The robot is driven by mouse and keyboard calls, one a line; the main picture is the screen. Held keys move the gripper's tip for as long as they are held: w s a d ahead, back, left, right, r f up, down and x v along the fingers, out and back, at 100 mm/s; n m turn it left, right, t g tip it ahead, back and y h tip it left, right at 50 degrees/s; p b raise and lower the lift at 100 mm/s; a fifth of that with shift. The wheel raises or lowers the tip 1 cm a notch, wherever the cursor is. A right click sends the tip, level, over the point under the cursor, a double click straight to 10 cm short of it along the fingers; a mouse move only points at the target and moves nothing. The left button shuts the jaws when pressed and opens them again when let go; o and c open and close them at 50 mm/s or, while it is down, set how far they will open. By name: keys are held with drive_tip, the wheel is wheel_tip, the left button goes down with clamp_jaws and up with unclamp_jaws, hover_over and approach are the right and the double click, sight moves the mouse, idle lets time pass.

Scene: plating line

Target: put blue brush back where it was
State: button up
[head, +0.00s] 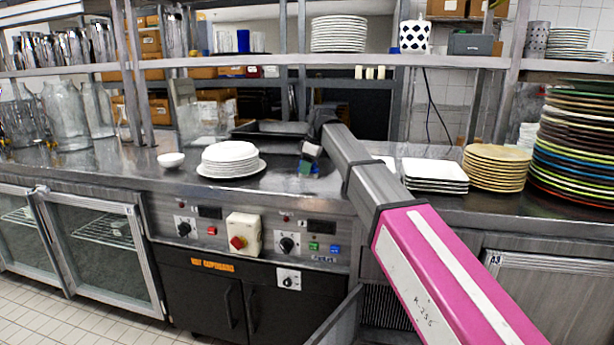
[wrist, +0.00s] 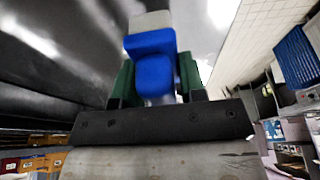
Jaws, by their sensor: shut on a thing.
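The blue brush (wrist: 152,70) is between the green fingers of my gripper (wrist: 156,85) in the wrist view, with a pale grey-white part at its far end. My gripper is shut on it. In the head view my gripper (head: 308,168) is low over the steel counter (head: 290,185), right of the white plates, and a small patch of the blue brush (head: 315,167) shows beside it. My arm hides part of the counter behind. I cannot tell whether the brush touches the counter.
A stack of white plates (head: 230,157) and a small white bowl (head: 171,159) stand left of my gripper. A black tray (head: 270,131) lies behind. White square plates (head: 435,174), tan plates (head: 491,167) and a tall coloured plate stack (head: 577,150) stand to the right.

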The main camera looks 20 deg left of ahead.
sight(317, 169)
drive_tip(key=shift+f, duration=1.55)
drive_tip(key=o, duration=0.8)
drive_tip(key=shift+f, duration=0.1)
drive_tip(key=v, duration=1.2)
